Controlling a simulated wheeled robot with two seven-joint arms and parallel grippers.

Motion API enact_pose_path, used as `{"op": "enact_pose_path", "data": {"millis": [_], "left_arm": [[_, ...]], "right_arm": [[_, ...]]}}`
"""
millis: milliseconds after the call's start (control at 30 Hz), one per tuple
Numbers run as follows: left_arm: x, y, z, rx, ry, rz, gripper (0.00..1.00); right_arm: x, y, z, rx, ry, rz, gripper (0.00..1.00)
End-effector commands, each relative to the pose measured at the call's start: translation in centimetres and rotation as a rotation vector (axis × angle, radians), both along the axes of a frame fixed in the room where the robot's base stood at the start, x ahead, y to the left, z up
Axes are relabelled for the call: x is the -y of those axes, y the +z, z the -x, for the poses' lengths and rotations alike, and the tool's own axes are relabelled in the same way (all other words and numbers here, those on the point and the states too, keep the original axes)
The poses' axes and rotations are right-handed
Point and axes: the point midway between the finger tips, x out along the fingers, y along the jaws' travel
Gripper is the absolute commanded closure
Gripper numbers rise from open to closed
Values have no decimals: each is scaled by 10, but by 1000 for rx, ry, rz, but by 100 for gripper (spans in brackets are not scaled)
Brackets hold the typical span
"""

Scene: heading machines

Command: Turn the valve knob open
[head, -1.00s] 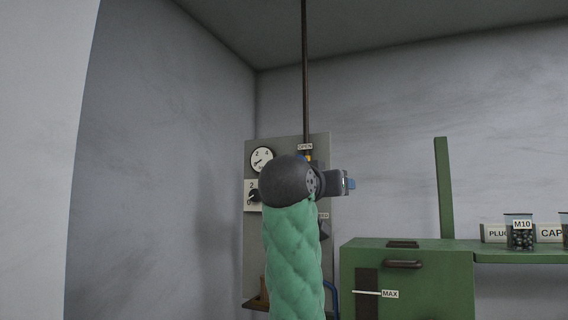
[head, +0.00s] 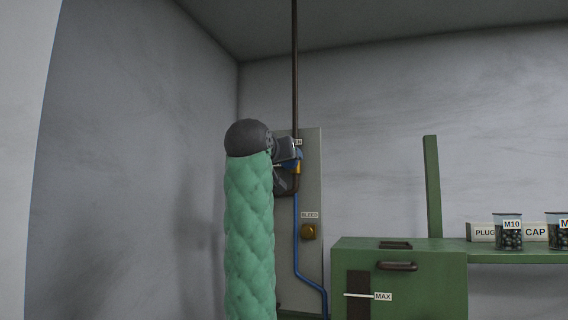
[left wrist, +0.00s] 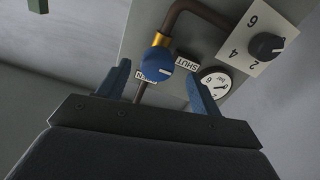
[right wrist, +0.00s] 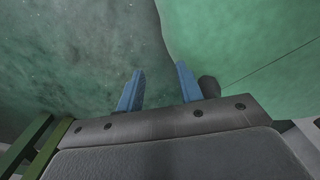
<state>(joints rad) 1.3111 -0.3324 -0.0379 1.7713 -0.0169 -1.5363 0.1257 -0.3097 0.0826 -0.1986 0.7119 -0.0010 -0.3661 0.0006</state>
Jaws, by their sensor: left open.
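The blue round valve knob (left wrist: 158,64) sits on a brass fitting on a dark pipe in the left wrist view. A SHUT label (left wrist: 187,62) is to its right; another label, partly hidden, is below left. A pale mark on the knob seems to face the SHUT side. My left gripper (left wrist: 157,71) is open, its blue fingers on either side of the knob with gaps showing. In the head view my left gripper (head: 292,153) is at the panel by the pipe and largely covers the knob. My right gripper (right wrist: 159,72) is open and empty over a green surface.
The grey panel (head: 311,178) carries a BLEED label, a brass fitting (head: 309,232) and a blue tube. The left wrist view shows a black dial knob (left wrist: 265,46) and a gauge (left wrist: 215,83) nearby. A green cabinet (head: 420,290) stands right; jars (head: 508,236) stand on a shelf.

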Motion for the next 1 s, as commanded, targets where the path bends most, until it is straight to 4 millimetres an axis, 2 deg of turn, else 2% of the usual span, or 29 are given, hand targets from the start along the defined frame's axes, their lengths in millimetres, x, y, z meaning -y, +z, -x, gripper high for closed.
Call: {"op": "enact_pose_path", "data": {"millis": [100, 233, 367, 567, 800, 1000], "left_arm": [[0, 2, 0, 4, 1, 13, 35], [0, 3, -1, 4, 1, 22, 35], [2, 4, -8, 1, 1, 27, 35], [9, 6, -28, 1, 1, 27, 35], [19, 6, -58, 2, 1, 27, 35], [23, 3, -72, 2, 1, 27, 35]], "right_arm": [[-3, 1, -11, 61, 1, -13, 64], [-3, 2, -15, 89, 2, -19, 64], [-1, 4, -4, 79, 1, -18, 64], [4, 11, 25, 60, 1, -14, 64], [4, 32, 22, 62, 1, -15, 64], [4, 38, 22, 62, 1, -15, 64]]}}
